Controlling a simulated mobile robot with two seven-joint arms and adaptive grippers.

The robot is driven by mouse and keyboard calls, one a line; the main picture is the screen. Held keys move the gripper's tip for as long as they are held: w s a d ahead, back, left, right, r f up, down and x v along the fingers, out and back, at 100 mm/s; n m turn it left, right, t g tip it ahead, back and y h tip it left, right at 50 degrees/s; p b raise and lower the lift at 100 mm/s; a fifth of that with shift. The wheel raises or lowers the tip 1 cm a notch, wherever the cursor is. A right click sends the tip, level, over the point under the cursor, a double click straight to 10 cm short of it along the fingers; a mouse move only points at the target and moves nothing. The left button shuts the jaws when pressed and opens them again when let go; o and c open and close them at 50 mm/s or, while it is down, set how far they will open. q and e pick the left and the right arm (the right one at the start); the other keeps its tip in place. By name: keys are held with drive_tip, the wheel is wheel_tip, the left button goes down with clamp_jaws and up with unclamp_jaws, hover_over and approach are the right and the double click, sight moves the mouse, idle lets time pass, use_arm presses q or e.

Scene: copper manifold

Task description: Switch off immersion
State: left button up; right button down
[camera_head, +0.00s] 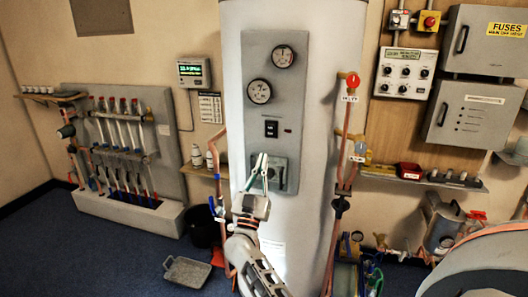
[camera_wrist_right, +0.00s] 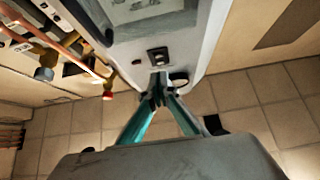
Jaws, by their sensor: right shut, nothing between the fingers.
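A black immersion switch (camera_head: 271,128) sits on the grey panel (camera_head: 292,95) of the tall white cylinder, beneath two round gauges. My right gripper (camera_head: 262,158) is below the switch, in front of a grey control box (camera_head: 281,178) that it partly hides. Its fingers are shut and empty, with the tips pointing up. In the right wrist view, the fingertips (camera_wrist_right: 158,92) show close to a dark switch (camera_wrist_right: 158,55) in the picture. I cannot tell whether they touch the panel or which way the switch is set. My left gripper is out of view.
Copper pipes with a red-handled valve (camera_head: 353,79) run beside the cylinder (camera_head: 225,70) on the right. A shelf with small bottles (camera_head: 197,156) is at its left. Fuse boxes (camera_head: 475,110) hang at the right. A grey tray (camera_head: 187,272) lies on the blue floor.

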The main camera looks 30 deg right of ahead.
drive_tip(key=f, duration=0.1)
drive_tip(key=s+a+f, duration=0.1)
drive_tip(key=a+f+b, duration=0.1)
drive_tip(key=f, duration=0.1)
drive_tip(key=shift+s+f, duration=0.1)
drive_tip(key=shift+s, duration=0.3)
drive_tip(key=shift+f, duration=0.1)
drive_tip(key=s+a+f+n+t+y, duration=0.1)
drive_tip(key=s+a+f+n+y, duration=0.2)
drive_tip(key=a+f+n+y, duration=0.35)
drive_tip(key=s+a+f+n+y, duration=0.3)
drive_tip(key=s+f+y, duration=0.1)
drive_tip(key=f+y, duration=0.4)
drive_tip(key=s+a+f+n+t+y, duration=0.1)
drive_tip(key=s+a+f+n+y, duration=0.2)
drive_tip(key=a+f+n+y, duration=0.4)
drive_tip(key=s+a+f+m+g, duration=0.1)
drive_tip(key=s+f+g, duration=0.3)
drive_tip(key=s+f, duration=0.3)
drive_tip(key=s+a+f+m+g, duration=0.1)
drive_tip(key=s+f+g, duration=0.3)
drive_tip(key=s+f, duration=0.4)
drive_tip(key=s, duration=0.5)
drive_tip(key=shift+s+a+f, duration=0.2)
drive_tip(key=shift+a+f, duration=0.05)
drive_tip(key=shift+f, duration=0.05)
